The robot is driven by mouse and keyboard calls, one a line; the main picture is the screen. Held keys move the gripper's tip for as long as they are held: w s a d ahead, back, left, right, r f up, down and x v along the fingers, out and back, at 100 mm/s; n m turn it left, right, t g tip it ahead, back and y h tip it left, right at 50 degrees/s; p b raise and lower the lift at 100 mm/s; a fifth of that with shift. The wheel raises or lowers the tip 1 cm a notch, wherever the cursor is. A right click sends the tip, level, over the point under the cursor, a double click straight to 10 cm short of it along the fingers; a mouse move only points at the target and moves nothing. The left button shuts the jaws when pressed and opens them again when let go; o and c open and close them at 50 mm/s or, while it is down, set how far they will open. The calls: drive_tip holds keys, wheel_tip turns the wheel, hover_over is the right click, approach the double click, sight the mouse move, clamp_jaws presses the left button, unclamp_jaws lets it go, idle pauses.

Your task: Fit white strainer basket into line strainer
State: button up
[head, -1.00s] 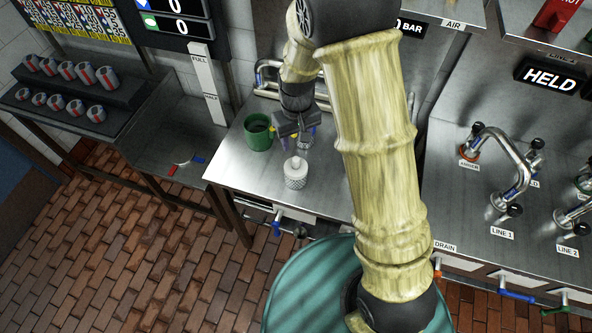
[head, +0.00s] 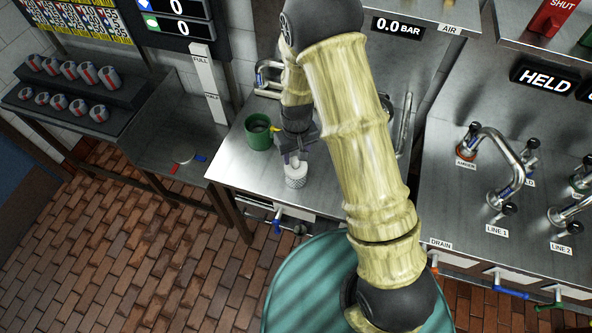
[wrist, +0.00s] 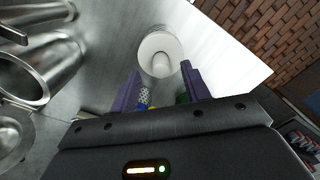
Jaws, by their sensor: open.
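The white strainer basket (head: 296,177) stands upright near the front edge of the steel bench, its side a fine mesh pattern. In the wrist view its round white top with a central knob (wrist: 160,62) lies just ahead of my fingertips. My gripper (head: 293,158) is open above the basket, pointing down; in the wrist view its two purple fingers (wrist: 160,78) are spread either side of the knob's line, with nothing held. Whether they touch the basket I cannot tell. I cannot surely identify the line strainer; an open metal cylinder (wrist: 22,80) shows at the wrist view's left.
The bench's front edge is near the basket. My arm hides much of the bench to the right. A lower side table (head: 180,140) is at left.

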sight(296, 159)
drive_tip(key=shift+w+f+p, duration=0.1)
drive_tip(key=shift+f+p, duration=0.6)
drive_tip(key=shift+f, duration=1.15)
clamp_jaws()
